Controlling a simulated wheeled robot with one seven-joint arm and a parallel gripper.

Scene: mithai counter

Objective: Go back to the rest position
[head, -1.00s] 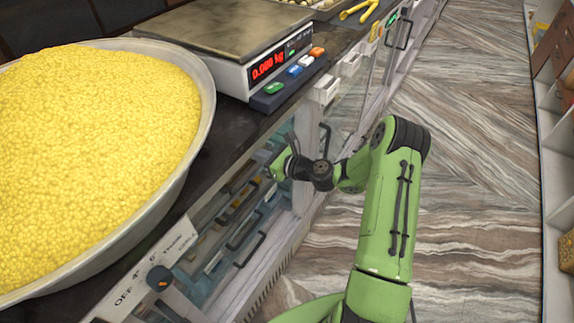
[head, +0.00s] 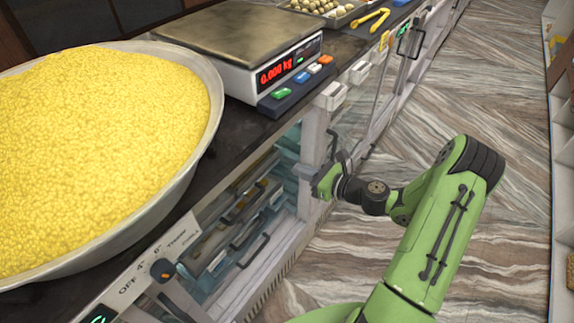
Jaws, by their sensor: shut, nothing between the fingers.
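My green arm reaches up from the bottom of the head view and bends left toward the counter front. My gripper (head: 322,172) is at its end, in front of the counter's glass front and below the scale. Its fingers are small and partly hidden by the wrist; it is shut with nothing held. It appears apart from the counter, though the exact gap is hard to judge.
A wide metal pan (head: 208,128) heaped with yellow sweet grains stands on the counter at left. A scale (head: 240,35) reading 0.000 kg is behind it. Yellow tongs (head: 370,20) and a tray of sweets (head: 350,16) lie farther back. The striped floor (head: 450,95) right of the counter is clear.

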